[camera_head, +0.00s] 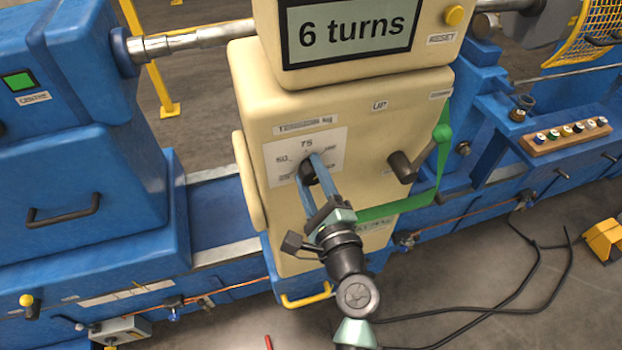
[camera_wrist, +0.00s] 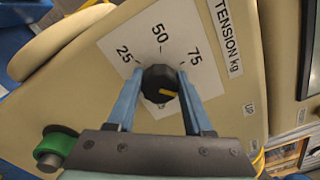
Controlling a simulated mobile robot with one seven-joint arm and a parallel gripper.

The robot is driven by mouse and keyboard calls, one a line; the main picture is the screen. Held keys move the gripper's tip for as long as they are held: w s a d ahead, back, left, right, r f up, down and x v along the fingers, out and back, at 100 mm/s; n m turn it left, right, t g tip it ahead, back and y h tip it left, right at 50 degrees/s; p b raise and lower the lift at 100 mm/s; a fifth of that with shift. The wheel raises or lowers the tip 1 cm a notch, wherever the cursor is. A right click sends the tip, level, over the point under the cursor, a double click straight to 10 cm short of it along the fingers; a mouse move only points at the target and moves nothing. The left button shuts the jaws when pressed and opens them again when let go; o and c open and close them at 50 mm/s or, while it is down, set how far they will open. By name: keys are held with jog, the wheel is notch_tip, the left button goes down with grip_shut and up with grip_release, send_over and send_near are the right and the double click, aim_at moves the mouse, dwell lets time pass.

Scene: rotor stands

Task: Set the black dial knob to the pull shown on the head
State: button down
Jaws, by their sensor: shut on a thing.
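The black dial knob (camera_wrist: 160,84) sits on a white scale plate (camera_wrist: 110,42) on the cream head (camera_head: 250,85). The wrist view shows 25, 50 and 75 on the plate. The knob's yellow pointer line points right there, past the 75 side, toward my right finger, which hides that part of the scale. My gripper (camera_wrist: 158,98) has its two blue fingers shut on the knob, one on each side. In the head view the knob (camera_head: 310,174) is partly behind the fingers. The screen (camera_head: 350,32) on the head reads "6 turns"; I see no pull figure on it.
A yellow RESET button (camera_head: 454,15) is at the upper right. Blue machine bodies (camera_head: 85,190) flank the head. Black cables lie on the floor at lower right.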

jog(key=n+b, duration=0.1)
jog(key=n, duration=0.1)
jog(key=n+b, duration=0.1)
jog(key=b, duration=0.1)
jog(key=n+b, duration=0.1)
jog(key=n, duration=0.1)
jog(key=shift+f+n+b, duration=0.3)
jog(key=shift+f+b, duration=0.05)
jog(key=shift+r+n+b, duration=0.1)
jog(key=shift+n+b, duration=1.4)
jog(key=shift+n, duration=0.2)
jog(key=shift+c, duration=1.5)
grip_release()
jog(key=shift+r, duration=0.1)
jog(key=b+v, duration=0.4)
jog(key=v, duration=0.9)
